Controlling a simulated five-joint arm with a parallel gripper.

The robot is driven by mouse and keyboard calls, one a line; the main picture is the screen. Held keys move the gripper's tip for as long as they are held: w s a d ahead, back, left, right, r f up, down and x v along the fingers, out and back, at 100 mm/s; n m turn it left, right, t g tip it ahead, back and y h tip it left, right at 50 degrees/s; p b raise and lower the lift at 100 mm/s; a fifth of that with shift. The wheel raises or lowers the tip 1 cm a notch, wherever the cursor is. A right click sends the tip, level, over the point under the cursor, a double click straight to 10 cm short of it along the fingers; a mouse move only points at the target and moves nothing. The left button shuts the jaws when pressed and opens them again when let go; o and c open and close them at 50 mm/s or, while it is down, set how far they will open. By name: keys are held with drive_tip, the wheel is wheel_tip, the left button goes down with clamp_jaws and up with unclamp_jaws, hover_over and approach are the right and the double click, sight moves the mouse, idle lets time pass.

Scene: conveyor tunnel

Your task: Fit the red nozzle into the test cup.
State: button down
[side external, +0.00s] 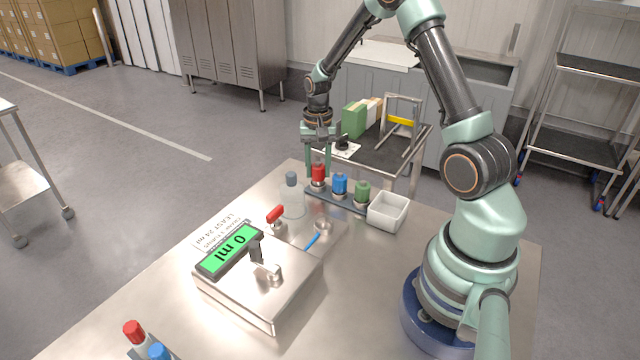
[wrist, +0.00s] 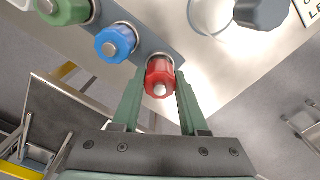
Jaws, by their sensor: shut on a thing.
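The red nozzle (side external: 318,174) sits upright at the far left end of a dark rack (side external: 348,205). My gripper (side external: 319,168) points down over it, with a finger on each side. In the wrist view, the red nozzle (wrist: 160,78) is between the two green fingertips (wrist: 161,76), which are shut on it. It looks still at its place in the rack.
Blue (side external: 340,184) and green (side external: 362,190) nozzles stand beside the red one.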

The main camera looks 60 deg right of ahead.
drive_tip(key=shift+r, duration=1.05)
wheel_tip(320, 180, up, 11)
drive_tip(key=s+a, duration=1)
drive_tip(key=a, duration=0.3)
drive_tip(key=shift+w+d+f, duration=0.1)
drive_tip(key=shift+w+f, duration=0.05)
drive_tip(key=shift+f, duration=2.6)
drive_tip(key=shift+w+f, duration=0.1)
drive_tip(key=shift+f, duration=2.6)
drive_tip(key=shift+f, duration=1.25)
